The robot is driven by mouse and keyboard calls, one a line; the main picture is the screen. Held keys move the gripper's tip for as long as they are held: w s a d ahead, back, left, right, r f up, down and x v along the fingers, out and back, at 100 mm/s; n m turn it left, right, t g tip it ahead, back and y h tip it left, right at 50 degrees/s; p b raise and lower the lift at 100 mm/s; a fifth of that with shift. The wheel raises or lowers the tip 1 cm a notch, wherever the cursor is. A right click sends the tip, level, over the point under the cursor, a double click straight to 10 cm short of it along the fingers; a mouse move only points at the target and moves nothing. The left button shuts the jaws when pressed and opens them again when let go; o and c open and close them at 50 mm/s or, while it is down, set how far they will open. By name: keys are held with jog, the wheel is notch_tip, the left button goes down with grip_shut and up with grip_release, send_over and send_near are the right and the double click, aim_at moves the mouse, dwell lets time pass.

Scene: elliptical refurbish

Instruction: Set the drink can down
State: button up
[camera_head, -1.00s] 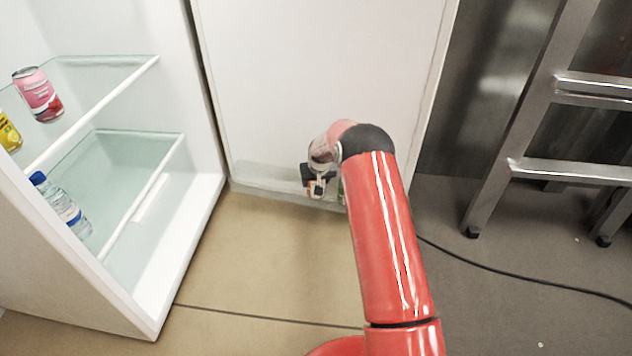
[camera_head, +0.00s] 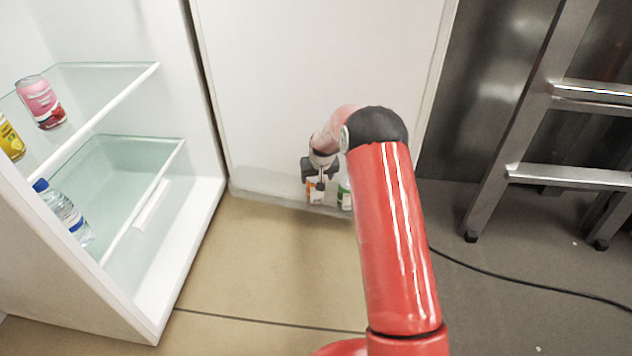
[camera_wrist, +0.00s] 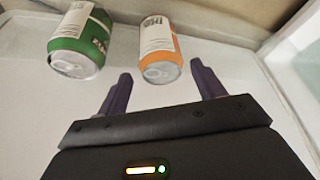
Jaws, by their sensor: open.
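An orange-and-white can (camera_head: 313,193) stands in the door shelf of the open fridge. In the wrist view the orange can (camera_wrist: 160,50) is just ahead of my gripper, in line with the gap between the fingers. My gripper (camera_wrist: 162,72) is open with its two dark fingers apart, and nothing is clamped. In the head view my gripper (camera_head: 319,178) is at the door shelf, partly covering the orange can. A green-and-white can (camera_head: 345,194) stands to the right of it there; in the wrist view the green can (camera_wrist: 80,42) is to the left.
The door shelf (camera_head: 265,185) has a clear low front wall. Fridge shelves at left hold a pink can (camera_head: 41,103), a yellow can (camera_head: 9,138) and a water bottle (camera_head: 63,212). A metal ladder (camera_head: 515,130) and a black cable (camera_head: 520,280) are at right.

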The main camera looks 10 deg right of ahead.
jog(key=s+f+v, duration=0.2)
jog(key=s+v, duration=0.2)
jog(key=v, duration=1.2)
jog(key=s+f+v, duration=0.1)
jog(key=s+v, duration=0.2)
jog(key=v, duration=1.4)
jog(key=s+a+r+t, duration=0.1)
jog(key=s+r, duration=0.1)
jog(key=s, duration=2.4)
jog(key=shift+r, duration=0.3)
jog(key=shift+a, duration=0.1)
